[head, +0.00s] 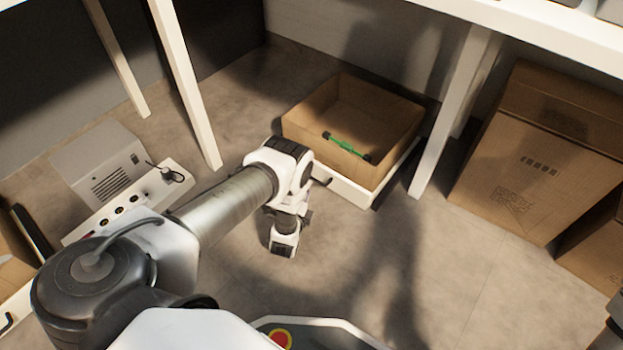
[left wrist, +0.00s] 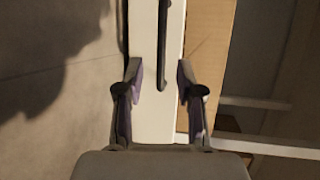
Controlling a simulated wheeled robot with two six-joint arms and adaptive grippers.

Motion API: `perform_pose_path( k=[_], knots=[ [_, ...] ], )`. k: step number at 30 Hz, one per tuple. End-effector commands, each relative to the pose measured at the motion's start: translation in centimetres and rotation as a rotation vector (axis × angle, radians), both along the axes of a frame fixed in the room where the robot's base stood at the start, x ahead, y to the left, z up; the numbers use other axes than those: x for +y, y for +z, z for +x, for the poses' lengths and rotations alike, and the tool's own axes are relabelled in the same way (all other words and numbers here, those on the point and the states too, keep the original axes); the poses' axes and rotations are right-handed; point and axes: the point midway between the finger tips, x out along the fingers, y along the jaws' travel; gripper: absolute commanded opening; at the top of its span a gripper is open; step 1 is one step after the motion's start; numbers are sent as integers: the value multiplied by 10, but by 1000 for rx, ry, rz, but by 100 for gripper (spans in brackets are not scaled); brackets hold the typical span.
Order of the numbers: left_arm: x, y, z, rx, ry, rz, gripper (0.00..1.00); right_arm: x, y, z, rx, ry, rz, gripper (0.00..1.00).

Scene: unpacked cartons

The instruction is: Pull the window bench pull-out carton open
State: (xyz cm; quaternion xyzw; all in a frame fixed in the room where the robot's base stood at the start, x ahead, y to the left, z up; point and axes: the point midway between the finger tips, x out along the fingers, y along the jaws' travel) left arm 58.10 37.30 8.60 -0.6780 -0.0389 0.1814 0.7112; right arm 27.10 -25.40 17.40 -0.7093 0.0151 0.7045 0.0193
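The pull-out carton is an open brown cardboard box (head: 300,131) on a low white pull-out base (head: 349,192) on the floor, under the white-legged bench. A black bar handle (left wrist: 164,45) runs along the white front of the base (left wrist: 150,125). Part of that handle also shows in the head view (head: 322,180). My left gripper (left wrist: 160,78) is open, its fingertips on either side of the handle's line; I cannot tell whether they touch it. My arm hides the fingers and part of the front in the head view.
A green bar with black ends (head: 347,147) is at the carton's near side. White bench legs (head: 448,115) flank the carton. Closed cartons (head: 545,150) stand at right. A grey vented box (head: 105,170) and a white panel (head: 125,200) are at left. The floor in front is clear.

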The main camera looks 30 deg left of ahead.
Motion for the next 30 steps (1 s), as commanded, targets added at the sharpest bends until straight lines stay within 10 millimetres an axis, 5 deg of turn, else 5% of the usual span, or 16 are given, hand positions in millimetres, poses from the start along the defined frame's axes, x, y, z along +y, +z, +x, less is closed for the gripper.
perform_pose_path(
  k=[9, 19, 23, 30],
  knots=[
    [18, -14, 54, -2, 0, 0, 37, -1, -40, 5, -14, 0, -3, 40],
    [21, -11, 64, 1, 0, 0, 37, -1, -42, 8, -21, 5, -4, 40],
    [21, -11, 64, 1, 0, -1, 0, -1, -42, 8, -21, 5, -4, 40],
    [21, -11, 63, 1, 0, -1, 0, -1, -41, 8, -21, 5, -4, 40]
  ],
)
